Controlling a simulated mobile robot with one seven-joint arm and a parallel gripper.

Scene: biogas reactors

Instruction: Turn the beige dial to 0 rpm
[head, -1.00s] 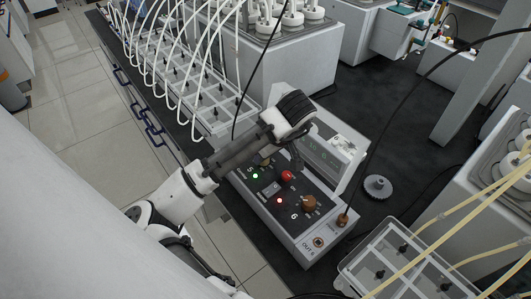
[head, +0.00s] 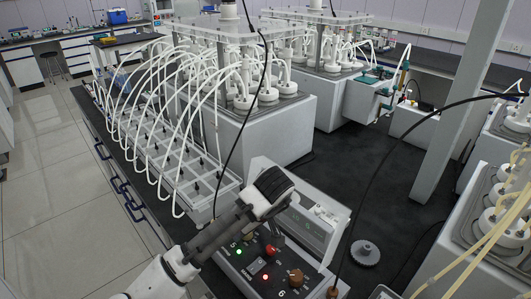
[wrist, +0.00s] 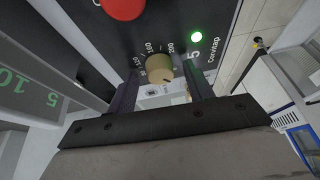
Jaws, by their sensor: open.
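The beige dial (wrist: 158,69) shows in the wrist view on the dark control panel, with a numbered scale around it. A small dark mark sits on its lower right part. My gripper (wrist: 161,82) is open, with one dark finger on each side of the dial's near side. I cannot tell whether either finger touches it. In the head view my wrist and gripper reach over the control box (head: 228,264) and mostly hide the dial.
A red button (wrist: 124,8) and a lit green lamp (wrist: 196,37) flank the dial. White tubes arch over a tray at left.

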